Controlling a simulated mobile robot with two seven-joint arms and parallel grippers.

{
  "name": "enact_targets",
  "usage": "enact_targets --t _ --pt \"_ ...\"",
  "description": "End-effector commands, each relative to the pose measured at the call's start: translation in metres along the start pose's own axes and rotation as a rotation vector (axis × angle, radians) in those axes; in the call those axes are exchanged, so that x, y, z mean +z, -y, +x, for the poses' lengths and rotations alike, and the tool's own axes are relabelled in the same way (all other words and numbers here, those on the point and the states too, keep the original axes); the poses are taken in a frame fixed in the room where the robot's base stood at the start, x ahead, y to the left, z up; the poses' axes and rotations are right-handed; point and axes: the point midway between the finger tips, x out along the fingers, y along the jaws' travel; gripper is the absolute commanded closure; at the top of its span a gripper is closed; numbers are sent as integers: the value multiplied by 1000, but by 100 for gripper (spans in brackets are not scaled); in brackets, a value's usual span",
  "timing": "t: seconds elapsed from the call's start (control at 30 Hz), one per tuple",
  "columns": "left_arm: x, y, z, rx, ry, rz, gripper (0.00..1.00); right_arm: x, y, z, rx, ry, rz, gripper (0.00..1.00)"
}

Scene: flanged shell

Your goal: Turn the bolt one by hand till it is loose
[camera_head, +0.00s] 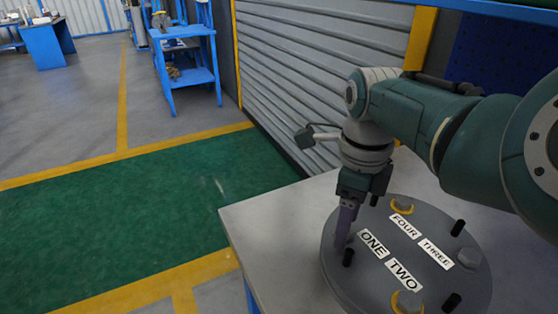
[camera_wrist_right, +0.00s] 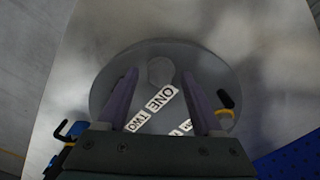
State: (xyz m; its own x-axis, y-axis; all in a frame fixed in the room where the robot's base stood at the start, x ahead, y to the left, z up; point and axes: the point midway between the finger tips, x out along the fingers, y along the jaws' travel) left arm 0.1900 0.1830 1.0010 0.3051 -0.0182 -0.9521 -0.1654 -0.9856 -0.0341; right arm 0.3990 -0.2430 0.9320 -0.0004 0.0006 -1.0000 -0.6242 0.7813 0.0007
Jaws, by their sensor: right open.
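The flanged shell's round grey lid (camera_head: 335,285) lies on the table, with white labels ONE, TWO, THREE and FOUR. My right gripper (camera_head: 345,236) points down at the lid's left edge, beside the ONE label (camera_head: 373,242). In the wrist view my right gripper (camera_wrist_right: 160,76) is open, its two purple fingers apart. Bolt one (camera_wrist_right: 161,70), a grey head, shows between the fingertips; I cannot tell whether they touch it. In the head view the fingers mostly hide bolt one. My left gripper is not in view.
Bolt four (camera_head: 402,204) and bolt two (camera_head: 407,302) have yellow rings. Bolt three (camera_head: 468,258) is grey. Several black pegs, one (camera_head: 348,257) close to my fingers, stand up from the lid. The grey table (camera_head: 262,222) is bare at left.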

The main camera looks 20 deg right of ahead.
Motion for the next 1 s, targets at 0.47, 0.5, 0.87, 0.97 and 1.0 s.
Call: enact_targets --t 0.47,0.5,0.87,0.97,1.0 --pt "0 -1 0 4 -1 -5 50 0 0 -1 0 0 0 74" --pt "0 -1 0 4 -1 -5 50 0 0 -1 0 0 0 79" --pt "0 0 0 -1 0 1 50 0 0 -1 0 0 0 100" --pt "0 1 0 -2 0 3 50 0 0 -1 0 0 -2 100" --pt "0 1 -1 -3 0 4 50 0 0 -1 0 0 -5 100"
